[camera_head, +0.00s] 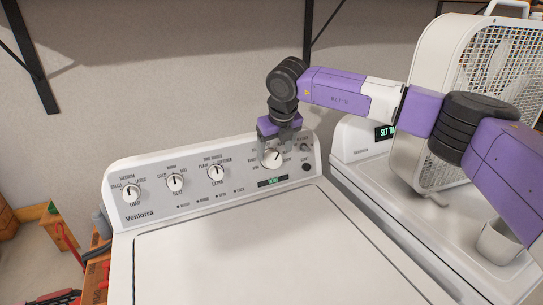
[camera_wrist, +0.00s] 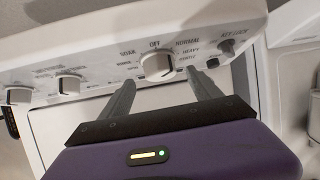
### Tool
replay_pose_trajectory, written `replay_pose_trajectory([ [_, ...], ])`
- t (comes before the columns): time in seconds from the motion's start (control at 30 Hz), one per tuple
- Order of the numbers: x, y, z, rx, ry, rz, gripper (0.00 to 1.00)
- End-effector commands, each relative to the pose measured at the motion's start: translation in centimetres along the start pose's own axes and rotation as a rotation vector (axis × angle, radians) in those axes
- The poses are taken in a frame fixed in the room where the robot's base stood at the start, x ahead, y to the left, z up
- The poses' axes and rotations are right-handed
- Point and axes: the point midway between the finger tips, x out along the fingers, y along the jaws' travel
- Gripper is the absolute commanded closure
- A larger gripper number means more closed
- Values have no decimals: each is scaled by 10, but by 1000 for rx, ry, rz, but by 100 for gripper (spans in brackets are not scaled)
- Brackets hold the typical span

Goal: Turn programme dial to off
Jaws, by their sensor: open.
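The programme dial (camera_head: 272,157) is a round white knob at the right end of the washer's grey control panel (camera_head: 205,190). In the wrist view the dial (camera_wrist: 157,66) has OFF printed above it, SOAK to its left and NORMAL, with smaller words, to its right. Its pointer direction is not clear. My gripper (camera_head: 284,140) is at the panel, partly covering the dial's upper right side and labels in the head view. In the wrist view my gripper (camera_wrist: 161,77) is open, its fingers on either side of the dial's lower part. Contact cannot be told.
A box fan (camera_head: 450,60) stands behind my arm.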

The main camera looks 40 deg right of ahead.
Motion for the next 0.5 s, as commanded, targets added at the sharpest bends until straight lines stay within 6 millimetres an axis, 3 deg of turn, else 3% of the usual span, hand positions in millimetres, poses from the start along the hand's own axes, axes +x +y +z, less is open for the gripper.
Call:
replay_pose_trajectory([
  [0.23,35,0,0,0,2,1,27],
  [0.5,47,0,0,-1,-1,0,27],
])
